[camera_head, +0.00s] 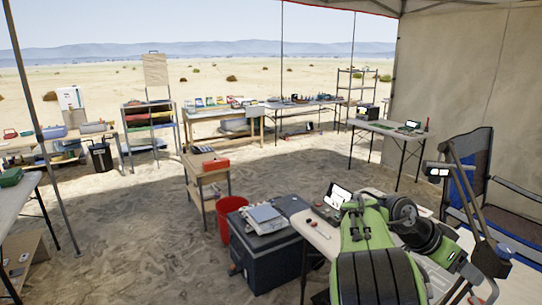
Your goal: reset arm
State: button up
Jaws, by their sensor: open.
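My green and black arm (367,240) is folded at the lower right, over the near end of a light-topped table. My gripper (474,290) is at the arm's far end, low near the bottom right edge. Its dark fingers are small and partly cut off by the frame; they appear open, with nothing seen between them. My arm hides part of the table.
A laptop (333,203) lies just left of my arm. A jointed lamp (439,172) and a blue folding chair (481,168) stand close on the right. A dark chest (262,258) and red bucket (231,214) are left. Sandy ground is open at left centre.

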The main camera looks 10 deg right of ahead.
jog(key=s+a+f+n+t+y, duration=0.1)
jog(key=s+a+n+t+y, duration=0.1)
jog(key=s+a+n, duration=0.3)
jog(key=s+a+f+n+t+y, duration=0.1)
jog(key=s+a+n+t+y, duration=0.2)
jog(key=a, duration=1.1)
jog(key=s+a+f+n+t+y, duration=0.2)
jog(key=s+a+n+y, duration=0.3)
jog(key=s+a+n, duration=0.3)
jog(key=shift+s+a+n+t, duration=0.3)
jog(key=shift+s+a, duration=0.4)
jog(key=shift+a, duration=0.3)
jog(key=shift+r, duration=0.1)
